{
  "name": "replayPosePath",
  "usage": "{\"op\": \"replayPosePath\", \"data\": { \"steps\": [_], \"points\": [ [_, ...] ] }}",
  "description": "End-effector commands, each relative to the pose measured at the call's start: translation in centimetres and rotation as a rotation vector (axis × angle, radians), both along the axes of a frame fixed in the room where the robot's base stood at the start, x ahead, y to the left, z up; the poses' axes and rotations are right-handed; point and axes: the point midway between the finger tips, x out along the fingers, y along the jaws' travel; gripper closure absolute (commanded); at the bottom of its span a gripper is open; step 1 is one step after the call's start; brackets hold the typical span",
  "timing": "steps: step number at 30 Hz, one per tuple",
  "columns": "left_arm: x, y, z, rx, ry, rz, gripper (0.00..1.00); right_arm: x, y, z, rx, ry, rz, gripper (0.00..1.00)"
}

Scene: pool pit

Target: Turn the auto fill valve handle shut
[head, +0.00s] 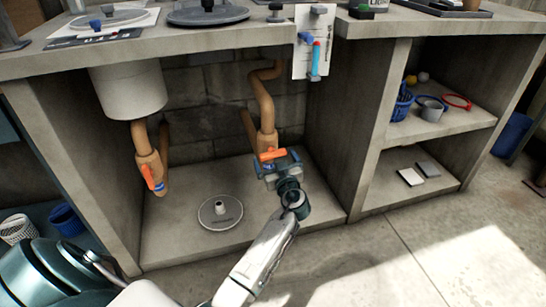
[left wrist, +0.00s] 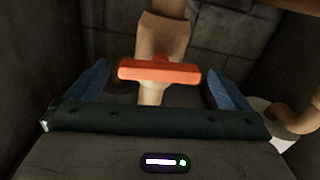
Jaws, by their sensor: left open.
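An orange valve handle (head: 271,155) sits on a tan pipe (head: 264,105) at the back of the open bay under the counter. It lies crosswise to the pipe. In the left wrist view the same handle (left wrist: 160,72) is a horizontal bar between the blue fingers. My left gripper (head: 278,161) is open around the handle's ends, with a gap on each side; I cannot tell how deep the fingers reach. A second orange handle (head: 148,177) is on the pipe at the left, lying more along that pipe. My right gripper is not in view.
A grey disc (head: 221,212) with a knob lies on the bay floor. A white tank (head: 130,90) hangs at the upper left. A white panel (head: 314,42) hangs from the counter edge. Side walls bound the bay. Shelves (head: 471,120) at the right hold small items.

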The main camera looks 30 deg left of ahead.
Motion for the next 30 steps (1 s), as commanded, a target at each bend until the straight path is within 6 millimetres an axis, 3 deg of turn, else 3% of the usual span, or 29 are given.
{"op": "replayPosePath", "data": {
  "steps": [6,16,23,30],
  "points": [
    [1.5,1.8,0.0,0.002,-0.001,0.0,0.0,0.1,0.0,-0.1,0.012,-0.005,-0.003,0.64],
    [1.8,2.0,0.0,0.0,0.0,0.0,0.0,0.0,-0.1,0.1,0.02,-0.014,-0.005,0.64],
    [1.7,2.0,0.0,0.0,0.0,0.0,0.41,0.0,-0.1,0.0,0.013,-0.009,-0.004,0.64],
    [1.7,2.0,-0.1,0.05,0.059,-0.001,0.41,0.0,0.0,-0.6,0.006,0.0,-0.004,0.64]
  ]
}}
